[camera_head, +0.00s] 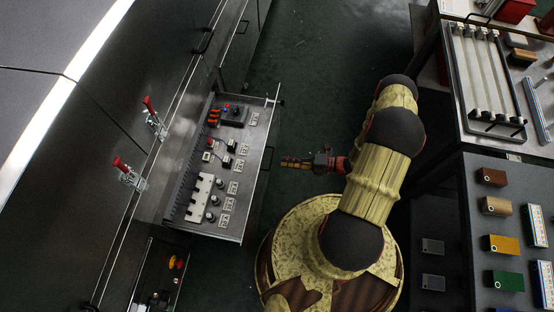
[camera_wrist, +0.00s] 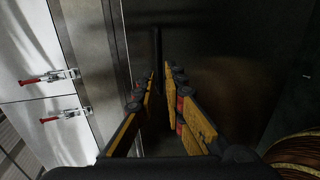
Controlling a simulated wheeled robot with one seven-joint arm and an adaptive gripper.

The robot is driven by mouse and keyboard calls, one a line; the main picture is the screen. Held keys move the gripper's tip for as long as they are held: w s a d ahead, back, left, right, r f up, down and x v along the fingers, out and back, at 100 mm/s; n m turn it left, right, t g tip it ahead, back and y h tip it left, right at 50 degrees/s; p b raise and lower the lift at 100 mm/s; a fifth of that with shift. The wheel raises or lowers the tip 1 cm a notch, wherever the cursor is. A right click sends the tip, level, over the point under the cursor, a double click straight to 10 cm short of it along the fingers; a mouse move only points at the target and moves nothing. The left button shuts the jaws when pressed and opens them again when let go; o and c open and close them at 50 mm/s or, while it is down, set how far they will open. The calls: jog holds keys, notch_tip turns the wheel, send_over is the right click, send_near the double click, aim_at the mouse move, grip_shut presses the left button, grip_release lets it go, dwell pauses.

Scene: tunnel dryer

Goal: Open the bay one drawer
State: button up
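A drawer (camera_head: 236,234) stands pulled out from the dark cabinet front in the head view, with switches, knobs and labels inside. No readable label shows whether it is bay one. Its dark handle (camera_head: 269,158) is on the drawer's right-hand front.
Red-handled toggle clamps (camera_head: 130,174) sit on the cabinet left of the drawer. A lower panel (camera_head: 158,278) has a red and yellow button. At right are a rack with white rods (camera_head: 482,75) and a panel of coloured blocks (camera_head: 503,243). Dark green floor (camera_head: 320,60) is clear between.

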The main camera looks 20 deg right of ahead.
jog(key=v, duration=0.4)
jog(key=shift+s+d+r, duration=0.1)
jog(key=shift+s+d, duration=0.15)
jog(key=shift+d, duration=0.05)
dwell(0.4)
